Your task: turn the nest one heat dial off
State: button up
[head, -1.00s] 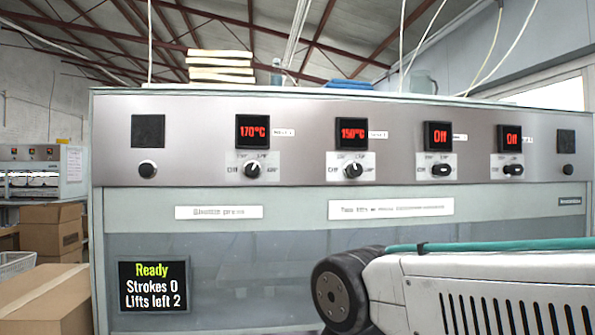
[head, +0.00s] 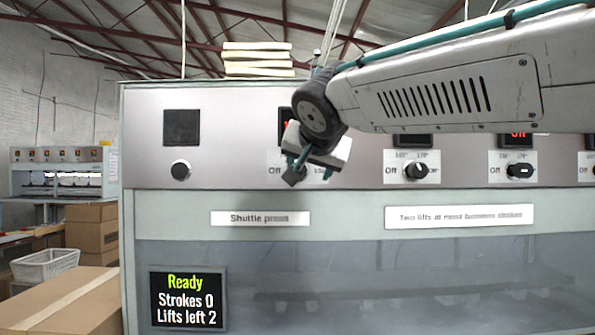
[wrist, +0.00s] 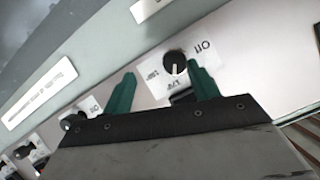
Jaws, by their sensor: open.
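The nest one heat dial (head: 293,176) is a dark round knob on a white scale plate, the leftmost of the row in the head view. My gripper (head: 304,160) is in front of it and hides part of its plate and its red display. In the wrist view the dial (wrist: 175,62) appears upside down, with its white pointer mark away from the Off label. My open gripper (wrist: 161,69) has one teal finger on each side of the dial in that view. Whether the fingers touch the knob cannot be told.
A second dial (head: 417,171) and a third dial (head: 520,171) sit to the right on the same panel. A round black button (head: 181,170) is at the left. The status screen (head: 187,300) reads Ready, Strokes 0, Lifts left 2. Cardboard boxes (head: 92,238) stand at the left.

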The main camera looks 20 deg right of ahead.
jog(key=shift+t, duration=0.3)
jog(key=w, duration=0.8)
jog(key=shift+w+d+f, duration=0.1)
jog(key=shift+d+f, duration=0.2)
jog(key=shift+f, duration=0.1)
jog(key=c, duration=1)
